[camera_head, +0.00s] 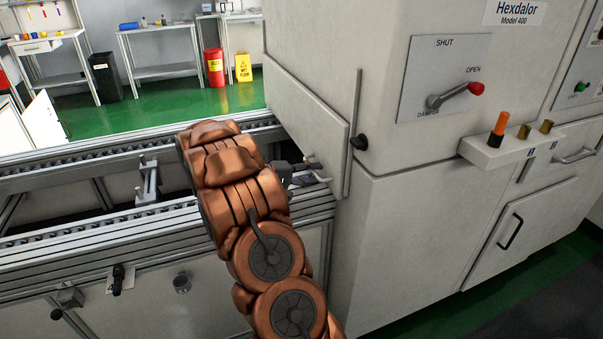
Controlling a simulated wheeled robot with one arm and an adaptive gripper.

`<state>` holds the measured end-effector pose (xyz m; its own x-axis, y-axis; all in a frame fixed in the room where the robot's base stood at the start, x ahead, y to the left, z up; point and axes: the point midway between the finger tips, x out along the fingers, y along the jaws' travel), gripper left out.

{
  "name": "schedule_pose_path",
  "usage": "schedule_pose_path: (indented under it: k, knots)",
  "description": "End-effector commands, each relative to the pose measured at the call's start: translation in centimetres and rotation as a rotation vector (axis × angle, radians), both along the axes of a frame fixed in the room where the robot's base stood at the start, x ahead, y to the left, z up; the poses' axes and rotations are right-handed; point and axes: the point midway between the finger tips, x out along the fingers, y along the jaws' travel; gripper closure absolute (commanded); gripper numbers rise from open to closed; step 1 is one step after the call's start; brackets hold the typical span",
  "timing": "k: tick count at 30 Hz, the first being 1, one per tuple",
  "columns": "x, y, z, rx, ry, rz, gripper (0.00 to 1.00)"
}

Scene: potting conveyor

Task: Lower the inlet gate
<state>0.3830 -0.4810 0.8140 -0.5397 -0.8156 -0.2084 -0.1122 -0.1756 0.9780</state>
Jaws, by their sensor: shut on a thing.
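The inlet gate (303,117) is a pale grey panel on the left face of the machine, above the end of the conveyor. Its lower edge slopes down to the right and stands a little above the conveyor rails. My copper arm reaches up from the bottom of the camera_head view and hides part of the conveyor. My gripper (304,177) is at the gate's lower edge, partly hidden behind the arm. It is shut on the small metal gate handle (321,179); the fingers are small and dark here.
A damper lever (455,95) with a red tip points to OPEN. An orange-topped plug (500,124) stands on a ledge at right. The conveyor (60,172) runs left, with a metal bracket (148,182) across it.

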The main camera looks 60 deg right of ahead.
Motion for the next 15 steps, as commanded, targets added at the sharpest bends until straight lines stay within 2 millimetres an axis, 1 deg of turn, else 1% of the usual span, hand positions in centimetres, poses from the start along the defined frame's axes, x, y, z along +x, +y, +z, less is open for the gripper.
schedule_pose_path:
  k: [2, 5, 15]
  knots:
    - [-0.3, 0.0, 0.1, 0.008, 0.001, -0.007, 0.65]
    - [-0.2, 0.0, 1.4, 0.005, 0.001, -0.006, 0.65]
    - [0.0, 0.1, 6.3, -0.004, 0.002, -0.002, 0.65]
